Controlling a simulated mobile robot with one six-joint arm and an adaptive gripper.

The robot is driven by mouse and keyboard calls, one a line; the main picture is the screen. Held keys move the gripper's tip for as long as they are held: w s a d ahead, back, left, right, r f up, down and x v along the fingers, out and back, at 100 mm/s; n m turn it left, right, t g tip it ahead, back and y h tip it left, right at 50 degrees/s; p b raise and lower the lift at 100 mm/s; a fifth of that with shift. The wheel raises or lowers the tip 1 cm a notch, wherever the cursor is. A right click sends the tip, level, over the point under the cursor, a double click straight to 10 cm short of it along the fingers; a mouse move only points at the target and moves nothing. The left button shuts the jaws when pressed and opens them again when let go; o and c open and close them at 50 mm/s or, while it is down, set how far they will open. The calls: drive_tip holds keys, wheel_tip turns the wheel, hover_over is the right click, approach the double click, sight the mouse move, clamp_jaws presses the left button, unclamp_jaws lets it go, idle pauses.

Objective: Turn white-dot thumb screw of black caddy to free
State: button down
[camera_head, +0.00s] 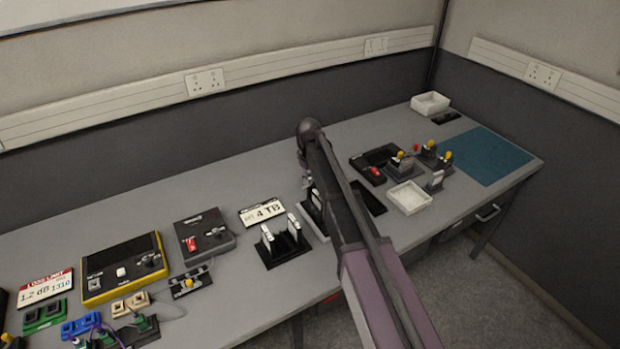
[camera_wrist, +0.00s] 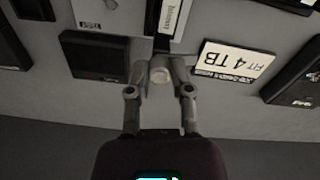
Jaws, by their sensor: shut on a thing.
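In the wrist view my gripper (camera_wrist: 160,72) is shut on a small round pale knob, the white-dot thumb screw (camera_wrist: 159,76). The screw's dot and angle are too blurred to read. Directly beyond the fingertips is the black caddy (camera_wrist: 150,18), with a white, labelled piece (camera_wrist: 173,18) in it. In the head view my arm covers much of the caddy, and only part of a dark holder (camera_head: 313,212) shows beside it. My fingertips and the screw are hidden there.
A "FIT 4 TB" sign (camera_wrist: 235,60) and a black pad (camera_wrist: 95,56) flank the caddy in the wrist view. In the head view a black rack (camera_head: 283,250) stands left of my arm; a white tray (camera_head: 409,198) and several yellow-topped parts are right.

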drive_tip(key=shift+m, duration=2.2)
drive_tip(key=c, duration=0.5)
unclamp_jaws()
drive_tip(key=shift+n, duration=0.4)
